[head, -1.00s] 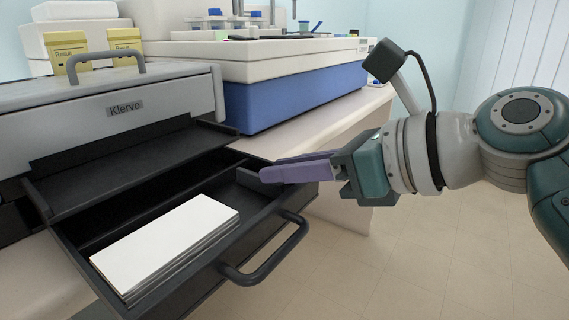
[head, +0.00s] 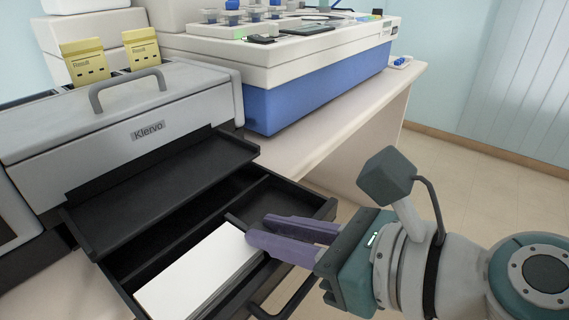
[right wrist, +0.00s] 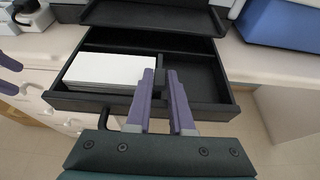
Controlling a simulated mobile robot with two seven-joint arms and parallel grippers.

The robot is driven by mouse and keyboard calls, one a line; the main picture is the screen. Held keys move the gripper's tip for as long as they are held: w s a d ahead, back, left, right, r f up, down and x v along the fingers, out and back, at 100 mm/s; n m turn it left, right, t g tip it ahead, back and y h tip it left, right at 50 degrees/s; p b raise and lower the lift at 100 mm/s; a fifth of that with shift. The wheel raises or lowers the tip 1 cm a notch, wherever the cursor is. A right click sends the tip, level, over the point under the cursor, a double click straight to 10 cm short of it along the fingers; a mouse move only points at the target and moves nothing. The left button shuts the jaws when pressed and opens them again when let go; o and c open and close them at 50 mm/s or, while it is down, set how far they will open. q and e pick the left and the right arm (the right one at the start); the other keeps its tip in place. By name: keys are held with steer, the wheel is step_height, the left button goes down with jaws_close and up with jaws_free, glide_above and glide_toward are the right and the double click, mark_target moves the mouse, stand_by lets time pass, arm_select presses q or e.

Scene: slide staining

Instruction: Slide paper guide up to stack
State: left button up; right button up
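The white paper stack (head: 195,275) lies flat in the left part of the open black drawer; it also shows in the right wrist view (right wrist: 110,70). The dark paper guide (head: 236,220) stands close beside the stack's right edge; I cannot tell whether they touch. My right gripper (head: 258,228) has its purple fingers on either side of the guide, and the guide fills the gap at the fingertips (right wrist: 161,78). The fingers partly hide the guide and the stack's right corner. My left gripper (right wrist: 8,75) shows at the left edge of the right wrist view, fingers apart and empty.
The drawer's right compartment (right wrist: 195,75) is empty. A black tray (head: 160,190) juts out above the drawer's back, below the grey Klervo machine (head: 150,110). The drawer handle (head: 285,305) is at the front. A blue and white machine (head: 310,95) stands on the bench behind.

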steer(key=o, duration=0.4)
steer(key=shift+r, duration=0.1)
steer(key=shift+s+d+r, duration=0.1)
steer(key=shift+s+d, duration=0.1)
steer(key=shift+d, duration=0.05)
steer(key=p+v, duration=0.2)
steer(key=v, duration=0.7)
steer(key=shift+s+d, duration=0.1)
steer(key=shift+s, duration=0.05)
